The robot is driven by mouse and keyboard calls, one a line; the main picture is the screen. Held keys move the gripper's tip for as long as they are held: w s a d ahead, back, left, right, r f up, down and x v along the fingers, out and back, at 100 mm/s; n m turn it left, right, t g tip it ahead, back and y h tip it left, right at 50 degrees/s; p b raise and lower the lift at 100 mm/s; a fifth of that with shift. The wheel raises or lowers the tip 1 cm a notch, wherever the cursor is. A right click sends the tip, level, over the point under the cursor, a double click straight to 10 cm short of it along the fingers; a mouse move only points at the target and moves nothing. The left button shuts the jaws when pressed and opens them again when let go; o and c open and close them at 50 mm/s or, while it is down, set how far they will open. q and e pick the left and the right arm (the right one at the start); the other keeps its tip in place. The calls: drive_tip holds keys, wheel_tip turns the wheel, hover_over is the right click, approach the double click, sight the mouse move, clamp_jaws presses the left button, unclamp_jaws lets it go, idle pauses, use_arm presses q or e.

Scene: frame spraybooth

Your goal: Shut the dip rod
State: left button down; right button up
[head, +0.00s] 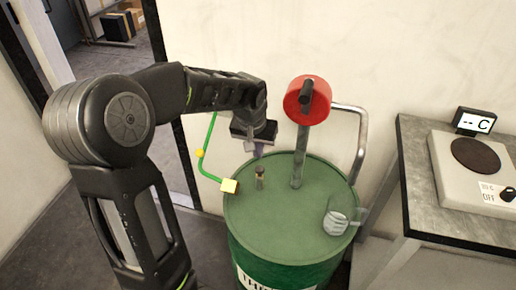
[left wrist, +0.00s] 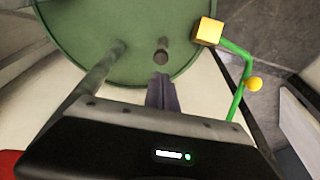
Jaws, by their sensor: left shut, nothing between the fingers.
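A short rod with a dark top (head: 260,176), which looks like the dip rod, stands upright from the lid of a green drum (head: 290,240). It also shows in the left wrist view (left wrist: 161,52). A bent green bar with a yellow ball (head: 200,153) and a yellow block (head: 230,186) is at the drum's left edge. I cannot tell if it belongs to the rod. My left gripper (head: 257,151) points down above the back of the lid, shut and empty. In the left wrist view its fingertips (left wrist: 161,80) are near the short rod, apparently apart from it. My right gripper is out of view.
A grey post (head: 299,160) with a red wheel (head: 306,100) and a bent pipe (head: 361,135) rise right of my gripper. A grey table (head: 424,215) with a hotplate (head: 470,170) stands right.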

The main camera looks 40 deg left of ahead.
use_arm(q)
drive_tip(key=v, duration=0.8)
drive_tip(key=shift+p, duration=0.3)
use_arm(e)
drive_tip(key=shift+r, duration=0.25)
use_arm(q)
drive_tip(key=shift+r, duration=0.1)
